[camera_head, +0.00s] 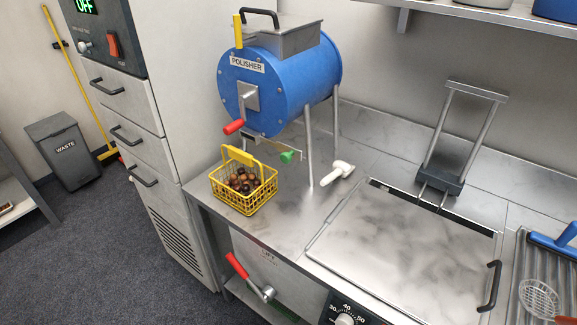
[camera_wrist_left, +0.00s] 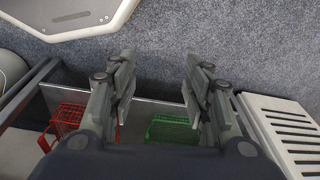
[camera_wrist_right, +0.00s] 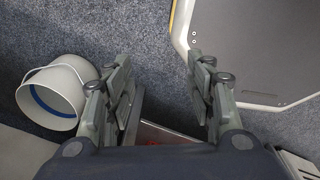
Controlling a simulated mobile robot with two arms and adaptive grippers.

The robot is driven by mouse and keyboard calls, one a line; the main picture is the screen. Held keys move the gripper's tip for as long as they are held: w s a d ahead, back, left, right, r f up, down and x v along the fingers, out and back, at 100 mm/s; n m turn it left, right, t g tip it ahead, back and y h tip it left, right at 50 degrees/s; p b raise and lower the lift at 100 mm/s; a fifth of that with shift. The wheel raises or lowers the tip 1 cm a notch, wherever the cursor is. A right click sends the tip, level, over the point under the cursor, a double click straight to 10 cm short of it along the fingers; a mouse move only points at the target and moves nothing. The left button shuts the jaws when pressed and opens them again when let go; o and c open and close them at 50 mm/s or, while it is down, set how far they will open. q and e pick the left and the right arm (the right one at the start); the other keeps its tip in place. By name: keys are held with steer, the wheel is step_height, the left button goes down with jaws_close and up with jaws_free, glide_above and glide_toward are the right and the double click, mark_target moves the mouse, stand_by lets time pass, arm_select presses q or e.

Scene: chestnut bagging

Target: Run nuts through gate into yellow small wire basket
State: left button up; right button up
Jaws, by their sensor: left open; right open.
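The small yellow wire basket (camera_head: 243,198) stands upright on the steel counter below the front of the blue polisher drum (camera_head: 290,82). Brown nuts (camera_head: 243,180) lie inside it. The polisher has a red-handled crank (camera_head: 235,126) and, low at its front, a gate lever with a green knob (camera_head: 287,156). Whether nuts remain in the drum is hidden. My left gripper (camera_wrist_left: 158,80) is open and empty in the left wrist view, over the floor side of the bench. My right gripper (camera_wrist_right: 160,82) is open and empty in the right wrist view. Neither gripper shows in the head view.
A white-handled tool (camera_head: 339,174) lies beside the polisher's leg. A flat steel lid (camera_head: 405,245) covers the counter on the right. A red basket (camera_wrist_left: 68,119) and a green basket (camera_wrist_left: 172,129) sit under the bench.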

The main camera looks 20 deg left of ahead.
mark_target(284, 158)
arm_select(q)
steer(key=w+d+r+m+t+h+b, duration=0.1)
steer(key=w+r+t+h, duration=0.15)
steer(key=w+r, duration=0.85)
steer(key=w+d+r+m+t+h+b, duration=0.1)
steer(key=w+r+t, duration=0.3)
steer(key=w+r, duration=0.75)
steer(key=w+d+r+m+t+h+b, duration=0.1)
steer(key=w+r+t+h, duration=0.3)
steer(key=r, duration=1.3)
steer(key=w+a+r+n+t+y, duration=0.1)
steer(key=w+a+r+t, duration=0.45)
steer(key=w+r, duration=0.7)
steer(key=shift+g, duration=0.4)
steer(key=x, duration=0.2)
steer(key=p+x, duration=0.1)
steer(key=x, duration=0.2)
steer(key=r+p+x, duration=0.1)
steer(key=x, duration=0.1)
steer(key=shift+w+d, duration=0.1)
steer(key=shift+w, duration=0.05)
steer(key=shift+w+d+f+p, duration=0.15)
steer(key=shift+w+d+p, duration=0.15)
steer(key=shift+w, duration=0.4)
arm_select(e)
steer(key=shift+w+a+f, duration=0.1)
steer(key=shift+a+f, duration=0.05)
steer(key=shift+a, duration=0.5)
steer(key=shift+w+a+f, duration=0.1)
steer(key=shift+a, duration=0.5)
